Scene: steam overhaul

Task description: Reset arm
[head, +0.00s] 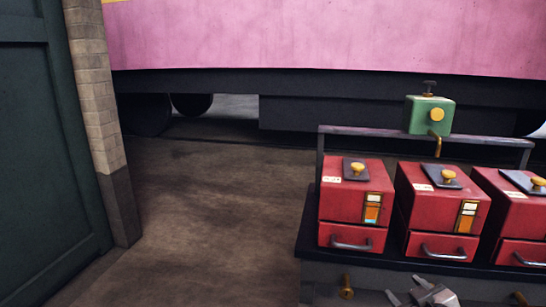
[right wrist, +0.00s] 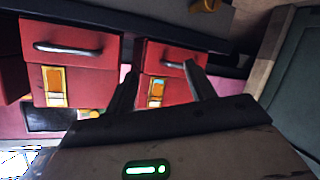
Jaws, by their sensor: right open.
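My right gripper (head: 410,290) shows at the bottom edge of the head view, below the front of the bench with the red boxes. Its two fingers are apart, with nothing seen between them. In the right wrist view its open fingers (right wrist: 161,70) point toward a red box with a metal handle, which appears upside down. I cannot tell that the fingers touch anything. My left gripper is not in view.
Red boxes (head: 344,203) with drawer handles and brass knobs stand on a dark bench (head: 310,245). A green box (head: 420,118) sits on the rail behind. A dark green door (head: 50,150) and brick pillar (head: 97,110) are left. The floor (head: 210,200) between is clear.

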